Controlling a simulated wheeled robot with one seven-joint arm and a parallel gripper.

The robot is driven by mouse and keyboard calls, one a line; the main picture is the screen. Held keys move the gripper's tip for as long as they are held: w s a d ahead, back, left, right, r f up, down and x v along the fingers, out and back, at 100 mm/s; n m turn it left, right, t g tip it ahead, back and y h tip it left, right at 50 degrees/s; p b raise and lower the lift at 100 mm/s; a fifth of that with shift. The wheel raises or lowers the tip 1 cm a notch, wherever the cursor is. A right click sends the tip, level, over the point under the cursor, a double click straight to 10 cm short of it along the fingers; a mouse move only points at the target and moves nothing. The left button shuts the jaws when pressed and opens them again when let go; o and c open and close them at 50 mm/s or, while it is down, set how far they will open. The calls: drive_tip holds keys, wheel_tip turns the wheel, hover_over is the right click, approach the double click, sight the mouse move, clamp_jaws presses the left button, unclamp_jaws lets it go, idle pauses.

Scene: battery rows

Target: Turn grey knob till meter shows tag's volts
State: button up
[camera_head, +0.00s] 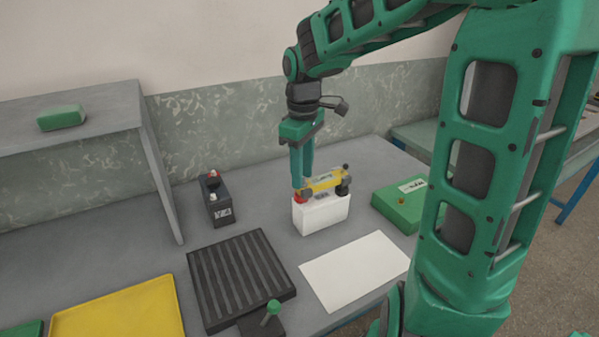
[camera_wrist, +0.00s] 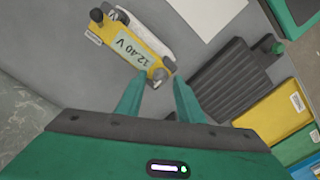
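My gripper (camera_head: 301,184) points down over the meter's left end, close to a red part (camera_head: 300,197). In the wrist view its fingers (camera_wrist: 157,83) are apart, with the near end between or just beyond their tips; contact cannot be told.
A black battery (camera_head: 218,201) with a label stands left of the white box. A green box (camera_head: 397,205) with a label is at right. A ribbed black tray (camera_head: 240,279), a yellow tray (camera_head: 119,311) and a white sheet (camera_head: 354,268) lie in front. A grey shelf rises left.

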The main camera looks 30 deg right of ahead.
clamp_jaws()
drive_tip(key=shift+m, duration=0.4)
drive_tip(key=m, duration=0.3)
drive_tip(key=shift+m, duration=1.8)
unclamp_jaws()
